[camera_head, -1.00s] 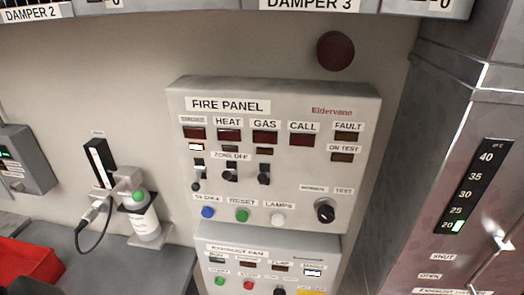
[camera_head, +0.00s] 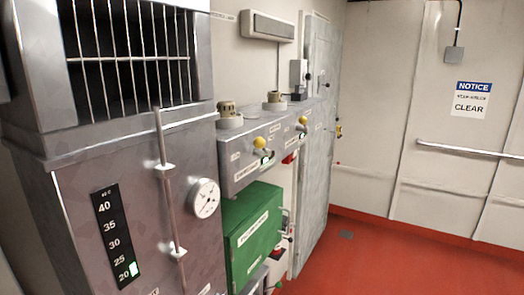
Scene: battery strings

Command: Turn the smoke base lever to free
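A grey wall-mounted box (camera_head: 238,172) stands right of the metal cabinet. Two round detector-like bases sit on its top, a nearer one (camera_head: 229,118) and a farther one (camera_head: 273,103). Two levers with yellow knobs show on its front, a nearer one (camera_head: 259,142) and a farther one (camera_head: 303,120). Small white labels beside them are too small to read, so I cannot tell which is the smoke base lever or its setting. Neither of my grippers is in view.
A metal cabinet (camera_head: 125,190) with a barred opening, a dial gauge (camera_head: 204,198) and a temperature strip (camera_head: 115,235) fills the left. A green box (camera_head: 253,235) hangs below the grey box. The red floor (camera_head: 400,262) at right is clear. A handrail (camera_head: 470,151) runs along the far wall.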

